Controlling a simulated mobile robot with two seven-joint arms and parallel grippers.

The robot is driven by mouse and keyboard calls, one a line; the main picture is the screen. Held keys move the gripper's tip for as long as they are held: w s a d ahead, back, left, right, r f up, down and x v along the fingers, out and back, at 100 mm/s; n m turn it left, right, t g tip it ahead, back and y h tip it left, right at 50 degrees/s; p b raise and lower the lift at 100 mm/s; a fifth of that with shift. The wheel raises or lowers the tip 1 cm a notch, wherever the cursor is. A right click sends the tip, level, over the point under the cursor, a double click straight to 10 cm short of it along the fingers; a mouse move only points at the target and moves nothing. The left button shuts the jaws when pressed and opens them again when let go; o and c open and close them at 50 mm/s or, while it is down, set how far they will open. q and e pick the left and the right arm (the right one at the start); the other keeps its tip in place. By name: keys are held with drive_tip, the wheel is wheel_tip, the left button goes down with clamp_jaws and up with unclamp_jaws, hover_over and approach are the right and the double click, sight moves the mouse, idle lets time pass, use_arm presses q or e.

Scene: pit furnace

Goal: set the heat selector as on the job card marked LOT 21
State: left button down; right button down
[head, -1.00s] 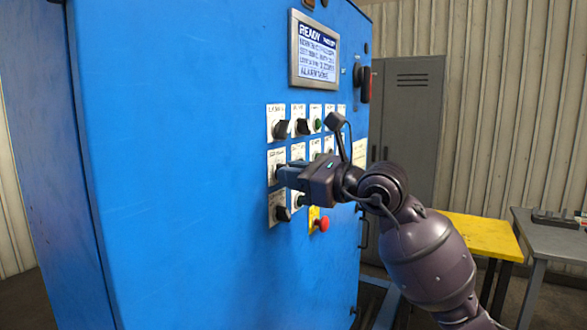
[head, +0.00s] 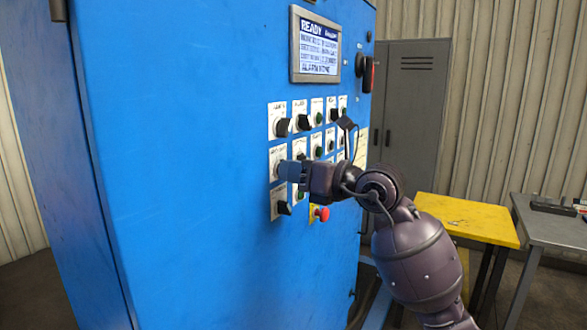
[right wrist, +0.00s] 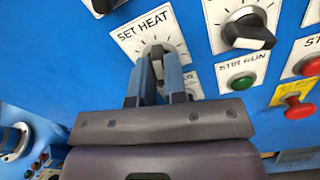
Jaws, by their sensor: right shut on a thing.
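The heat selector is a knob (right wrist: 154,50) on a white plate marked SET HEAT (right wrist: 139,33) in the right wrist view. In the head view its plate (head: 277,157) is at the left of the panel's middle row. My right gripper (right wrist: 157,68) is shut on the knob, one finger on each side. The fingers hide much of the knob and part of its scale, so I cannot tell its setting. My right gripper (head: 282,171) covers the knob in the head view. I cannot make out a card marked LOT 21. My left gripper is not in view.
Another black selector (right wrist: 246,35), a green STIR RUN button (right wrist: 243,82) and a red mushroom button (right wrist: 298,107) sit close beside the gripper. A screen reading READY (head: 315,46) is above. A yellow table (head: 465,218) and a grey bench (head: 553,228) stand at right.

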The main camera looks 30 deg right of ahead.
drive_tip(key=shift+f, duration=0.1)
drive_tip(key=c, duration=1.2)
unclamp_jaws()
drive_tip(key=shift+o, duration=0.2)
drive_tip(key=b+v, duration=0.1)
drive_tip(key=v, duration=0.9)
drive_tip(key=shift+s+d+b, duration=0.25)
drive_tip(key=shift+s+b, duration=0.05)
drive_tip(key=shift+b, duration=0.1)
